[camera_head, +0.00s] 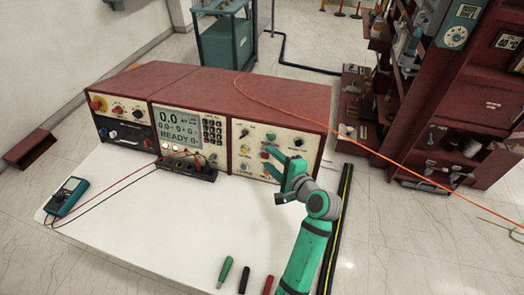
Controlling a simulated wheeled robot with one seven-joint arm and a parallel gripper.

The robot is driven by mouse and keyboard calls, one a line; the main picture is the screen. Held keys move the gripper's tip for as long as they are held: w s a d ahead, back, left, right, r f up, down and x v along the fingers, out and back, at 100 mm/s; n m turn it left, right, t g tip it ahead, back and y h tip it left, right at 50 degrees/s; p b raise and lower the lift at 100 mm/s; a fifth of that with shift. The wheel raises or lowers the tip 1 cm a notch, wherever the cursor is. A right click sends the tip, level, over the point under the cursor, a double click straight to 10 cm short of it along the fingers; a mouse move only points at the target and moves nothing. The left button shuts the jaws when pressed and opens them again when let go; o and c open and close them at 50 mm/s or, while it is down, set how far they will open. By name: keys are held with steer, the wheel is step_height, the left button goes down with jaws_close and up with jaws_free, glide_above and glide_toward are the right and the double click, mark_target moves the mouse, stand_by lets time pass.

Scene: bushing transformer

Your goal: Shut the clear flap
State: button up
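My green gripper (269,160) is in front of the right-hand panel (303,144) of the red control console (225,88). Its two fingers point left toward the panel and look spread apart, with nothing seen between them. A small red spot (264,155) on the panel shows right by the fingertips. I cannot make out the clear flap; it is too small, see-through, or hidden by the gripper. Whether the fingers touch the panel cannot be told.
The console stands on a white table (150,235). A blue multimeter (66,196) with red and black leads lies at left; the leads run to a dark terminal block (188,167). Screwdrivers (225,272) lie at the front edge. An orange cable (365,146) crosses the console top rightward.

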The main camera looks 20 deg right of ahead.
mark_target(260, 152)
steer(key=x, duration=0.6)
steer(key=shift+s+a, duration=0.15)
steer(key=shift+a, duration=0.2)
steer(key=shift+w+f, duration=0.15)
steer(key=shift+w, duration=0.4)
steer(key=shift+c, duration=0.2)
jaws_close()
